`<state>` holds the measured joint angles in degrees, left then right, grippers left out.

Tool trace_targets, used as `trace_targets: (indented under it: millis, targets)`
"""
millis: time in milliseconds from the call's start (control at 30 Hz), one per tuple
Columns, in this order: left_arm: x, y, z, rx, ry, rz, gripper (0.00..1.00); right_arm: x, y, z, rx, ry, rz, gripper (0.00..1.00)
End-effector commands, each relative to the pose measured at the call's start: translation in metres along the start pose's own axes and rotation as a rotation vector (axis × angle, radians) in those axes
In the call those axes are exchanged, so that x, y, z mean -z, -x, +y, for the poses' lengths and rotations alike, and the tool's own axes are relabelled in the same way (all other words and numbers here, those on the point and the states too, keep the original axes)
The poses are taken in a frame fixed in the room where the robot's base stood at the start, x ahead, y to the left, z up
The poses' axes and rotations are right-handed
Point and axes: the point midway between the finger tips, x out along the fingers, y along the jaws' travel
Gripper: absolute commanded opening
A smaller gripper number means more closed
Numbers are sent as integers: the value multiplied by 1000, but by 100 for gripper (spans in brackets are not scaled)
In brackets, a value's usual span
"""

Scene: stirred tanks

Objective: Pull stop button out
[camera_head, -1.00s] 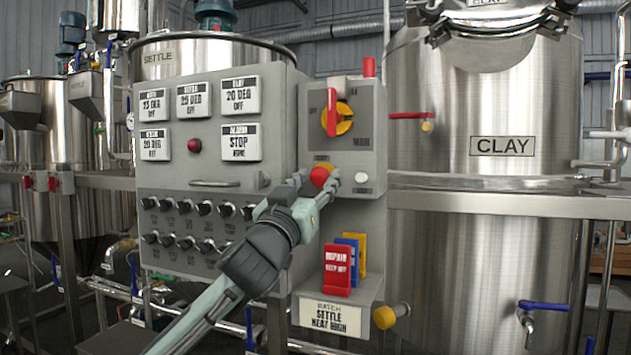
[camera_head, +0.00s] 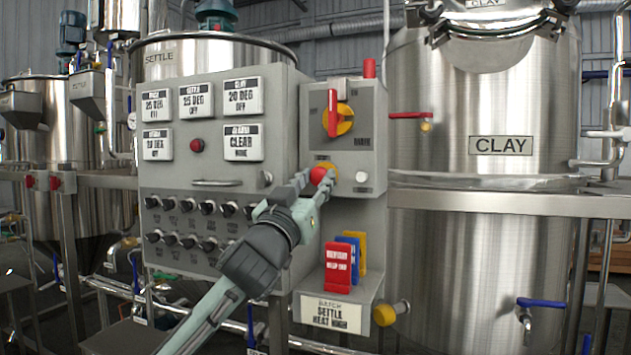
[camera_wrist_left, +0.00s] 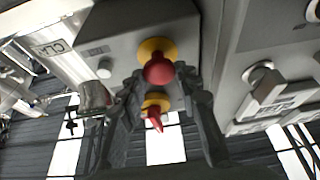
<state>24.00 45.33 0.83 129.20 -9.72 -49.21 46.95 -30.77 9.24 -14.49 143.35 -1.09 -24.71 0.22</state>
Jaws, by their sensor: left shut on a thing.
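The stop button (camera_head: 317,175) is a red mushroom head on a yellow collar, on the grey control box below the rotary switch. In the left wrist view the red head (camera_wrist_left: 158,70) sits between my fingers, with its yellow collar (camera_wrist_left: 156,46) behind it. My left gripper (camera_head: 322,181) reaches up to it from the lower left, and in the wrist view the gripper (camera_wrist_left: 162,76) has a finger on each side of the head. It is shut on the button. My fingers cover part of the collar in the head view. My right gripper is out of view.
A red-handled rotary switch (camera_head: 336,118) sits above the button and a white push button (camera_head: 361,177) to its right. Colored tags (camera_head: 340,268) stand below. A panel of black knobs (camera_head: 190,222) is at the left. The lower right display (camera_head: 239,143) reads CLEAR.

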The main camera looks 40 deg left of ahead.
Motion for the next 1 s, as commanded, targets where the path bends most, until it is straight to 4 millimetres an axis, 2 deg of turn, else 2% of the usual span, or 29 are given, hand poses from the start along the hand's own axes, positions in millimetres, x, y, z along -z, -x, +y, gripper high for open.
trace_targets:
  millis: [33,200,533,900,1000]
  targets:
    - [-1,2,2,-3,-1,0,34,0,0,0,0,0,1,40]
    - [-1,1,1,-3,-1,0,53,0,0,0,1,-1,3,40]
    - [-1,5,1,-2,0,-1,53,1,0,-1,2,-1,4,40]
    - [-2,62,1,-2,1,-3,53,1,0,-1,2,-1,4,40]
    - [-2,72,1,-2,1,-2,53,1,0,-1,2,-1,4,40]
